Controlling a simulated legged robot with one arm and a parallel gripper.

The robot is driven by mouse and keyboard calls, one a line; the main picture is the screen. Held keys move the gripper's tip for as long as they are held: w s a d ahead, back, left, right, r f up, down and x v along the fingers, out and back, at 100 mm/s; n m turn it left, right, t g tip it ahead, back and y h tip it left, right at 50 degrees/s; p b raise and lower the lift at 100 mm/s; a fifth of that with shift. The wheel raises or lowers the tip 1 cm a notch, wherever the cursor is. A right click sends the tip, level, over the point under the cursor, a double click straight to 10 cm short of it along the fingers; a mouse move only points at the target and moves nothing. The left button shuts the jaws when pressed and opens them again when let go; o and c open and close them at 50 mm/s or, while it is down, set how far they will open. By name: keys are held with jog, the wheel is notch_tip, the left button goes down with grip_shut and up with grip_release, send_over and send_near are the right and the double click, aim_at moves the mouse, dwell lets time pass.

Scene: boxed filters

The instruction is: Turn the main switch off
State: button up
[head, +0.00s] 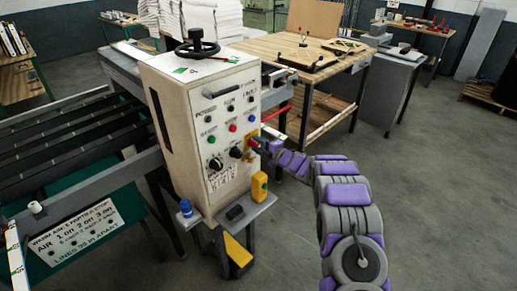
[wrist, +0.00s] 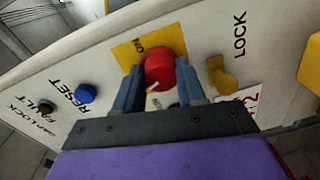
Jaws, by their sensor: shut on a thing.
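The main switch is a round red knob (wrist: 158,66) on a yellow plate (wrist: 126,53), seen close in the wrist view. "ON" is printed above the knob; lettering below it is partly hidden. A short white mark on the knob slants toward its lower left. My gripper (wrist: 159,88) has its blue fingers on both sides of the knob and is shut on it. In the head view my gripper (head: 261,148) reaches the right side of the cream control cabinet (head: 184,98), where the yellow plate (head: 253,132) partly shows and the knob is mostly hidden.
A yellow lock lever (wrist: 221,74) is just right of the fingers; a blue reset button (wrist: 86,93) is to the left. A wooden workbench (head: 295,53) stands behind. The floor at right is clear.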

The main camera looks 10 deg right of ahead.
jog(key=shift+a+f, duration=0.1)
jog(key=shift+f, duration=0.2)
jog(key=o, duration=0.6)
jog(key=shift+s, duration=0.1)
jog(key=o, duration=0.5)
jog(key=shift+r, duration=0.15)
jog(key=shift+c, duration=0.2)
jog(key=p+v, duration=0.2)
jog(key=v, duration=1.5)
